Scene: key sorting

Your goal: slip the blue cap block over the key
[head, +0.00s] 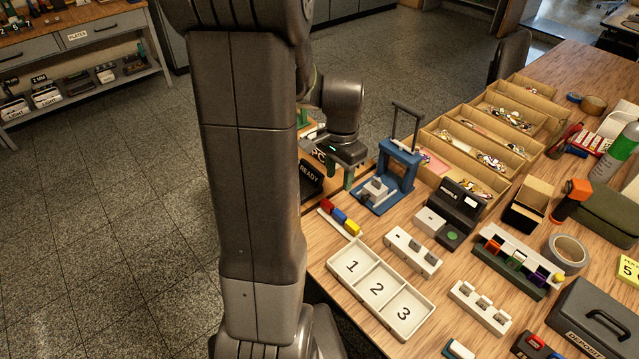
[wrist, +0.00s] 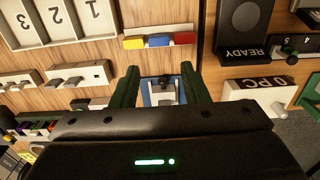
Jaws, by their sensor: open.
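The blue cap block (head: 339,215) lies in a row between a red and a yellow block on a narrow white holder near the table's left edge. It also shows in the wrist view (wrist: 158,41), beyond my fingertips. My gripper (wrist: 159,72) is open with nothing held, its two green fingers apart. In the head view my gripper (head: 349,178) hangs beside the blue stand (head: 398,168), left of its grey clamp block (head: 376,189). The clamp shows between my fingers in the wrist view (wrist: 163,97). I cannot make out for certain which piece is the key.
A white tray marked 1, 2, 3 (head: 374,290) lies in front of the cap holder. A white block with grey pieces (head: 412,250) stands to the right. The black READY sign (head: 311,178) is close left of my gripper. Cardboard bins (head: 470,150) stand behind.

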